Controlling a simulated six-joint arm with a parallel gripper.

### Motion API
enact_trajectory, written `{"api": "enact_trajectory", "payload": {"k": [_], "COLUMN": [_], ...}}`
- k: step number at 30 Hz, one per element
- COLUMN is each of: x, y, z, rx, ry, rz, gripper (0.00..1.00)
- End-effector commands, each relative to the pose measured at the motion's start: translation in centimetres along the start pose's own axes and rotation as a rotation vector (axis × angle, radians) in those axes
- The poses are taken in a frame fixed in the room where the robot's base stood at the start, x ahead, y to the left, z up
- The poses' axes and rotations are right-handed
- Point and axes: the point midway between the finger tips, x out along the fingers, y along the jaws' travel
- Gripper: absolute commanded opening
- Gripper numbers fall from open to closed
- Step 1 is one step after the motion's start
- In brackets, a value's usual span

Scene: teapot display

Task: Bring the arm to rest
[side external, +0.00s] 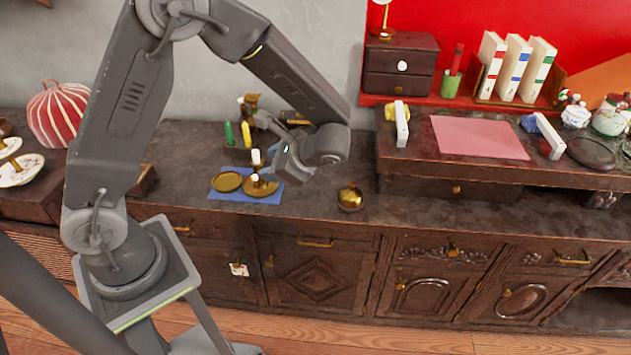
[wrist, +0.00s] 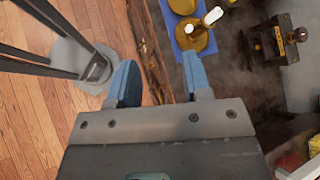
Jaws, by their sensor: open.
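My gripper (side external: 283,158) is above the dark sideboard (side external: 320,203), close to the blue mat. In the wrist view my gripper (wrist: 158,82) points down with its two blue-grey fingers apart and nothing between them. My arm reaches out from its stand at the left and bends down over the sideboard. The brass dishes (side external: 228,181) and a white candle lie or stand on the blue mat (side external: 222,196), below and left of my gripper. The mat also shows at the top of the wrist view (wrist: 176,42).
A small brass bowl (side external: 351,197) sits right of my gripper. Candles (side external: 229,133) and a dark ornament stand behind the mat. A striped red pumpkin (side external: 58,115) is at left. A raised shelf with a pink sheet (side external: 478,137) and books (side external: 515,67) is at right. The sideboard's right front is clear.

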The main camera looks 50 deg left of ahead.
Motion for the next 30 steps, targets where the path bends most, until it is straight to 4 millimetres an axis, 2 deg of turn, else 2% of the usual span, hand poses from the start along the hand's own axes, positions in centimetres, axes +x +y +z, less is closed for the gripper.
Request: {"api": "enact_trajectory", "payload": {"k": [1, 6, 18, 24, 30], "x": [-0.9, -3.6, -9.2, -11.1, -12.0], "y": [0.1, 1.2, 5.2, 7.0, 7.8], "z": [1.5, 5.3, 12.7, 15.2, 16.2], "rx": [-0.058, -0.236, -0.654, -0.825, -0.906], "ry": [0.059, 0.255, 0.744, 0.963, 1.074], "rz": [0.033, 0.149, 0.388, 0.479, 0.523], "gripper": [0.45, 0.45, 0.45, 0.45, 0.45]}}
